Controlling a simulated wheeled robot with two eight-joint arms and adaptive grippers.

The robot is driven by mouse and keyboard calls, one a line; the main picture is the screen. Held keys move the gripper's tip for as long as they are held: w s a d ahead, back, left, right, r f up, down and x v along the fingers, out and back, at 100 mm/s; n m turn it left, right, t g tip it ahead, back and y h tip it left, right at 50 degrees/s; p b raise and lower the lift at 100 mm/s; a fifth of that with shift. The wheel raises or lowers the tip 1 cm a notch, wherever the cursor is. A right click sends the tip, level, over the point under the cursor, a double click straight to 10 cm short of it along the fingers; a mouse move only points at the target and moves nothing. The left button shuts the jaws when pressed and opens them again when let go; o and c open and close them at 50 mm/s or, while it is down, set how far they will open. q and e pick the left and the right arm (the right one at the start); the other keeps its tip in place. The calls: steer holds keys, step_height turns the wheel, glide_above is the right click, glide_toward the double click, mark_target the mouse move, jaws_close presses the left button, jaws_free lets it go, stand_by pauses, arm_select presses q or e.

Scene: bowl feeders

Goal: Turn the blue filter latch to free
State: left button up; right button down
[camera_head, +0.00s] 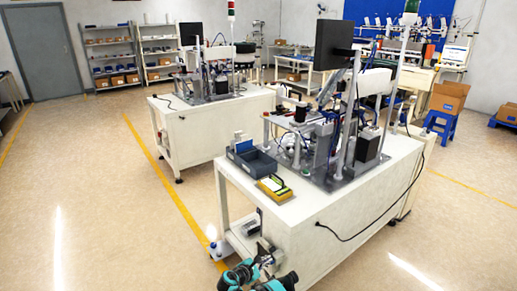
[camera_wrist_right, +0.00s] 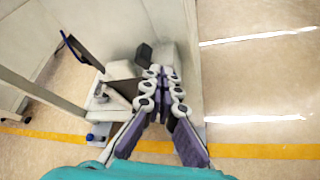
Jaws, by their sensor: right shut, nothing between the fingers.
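My right gripper (camera_head: 265,249) is low at the near end of the front white bench. It is shut and empty; in the right wrist view its fingertips (camera_wrist_right: 163,72) are together just in front of a pale box-like unit with a dark block on it. A small blue part (camera_wrist_right: 89,137) sits low to the left of the gripper in that view, apart from the fingers. It seems to match a small blue part (camera_head: 212,246) on the bench's lower shelf in the head view. I cannot tell whether it is the filter latch, or its turn position. My left gripper is not in view.
The front bench (camera_head: 310,208) carries a grey-blue bin (camera_head: 252,160), a yellow-edged box (camera_head: 274,188) and a feeder machine. A black cable (camera_head: 365,232) hangs down its side. Open floor lies left of the bench, with a yellow line (camera_head: 180,205).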

steer(key=shift+w+d, duration=0.1)
steer(key=shift+d, duration=0.05)
steer(key=shift+w+f, duration=0.1)
steer(key=shift+f, duration=0.5)
stand_by(0.8)
steer(key=shift+s+d+f, duration=0.35)
steer(key=shift+s+f, duration=0.05)
steer(key=shift+s, duration=0.15)
stand_by(0.7)
steer(key=shift+r, duration=0.1)
steer(key=shift+s+r, duration=0.25)
steer(key=s+a, duration=0.1)
steer(key=a, duration=0.1)
steer(key=s+a, duration=0.2)
steer(key=shift+s+a, duration=0.2)
steer(key=shift+a, duration=0.1)
stand_by(0.3)
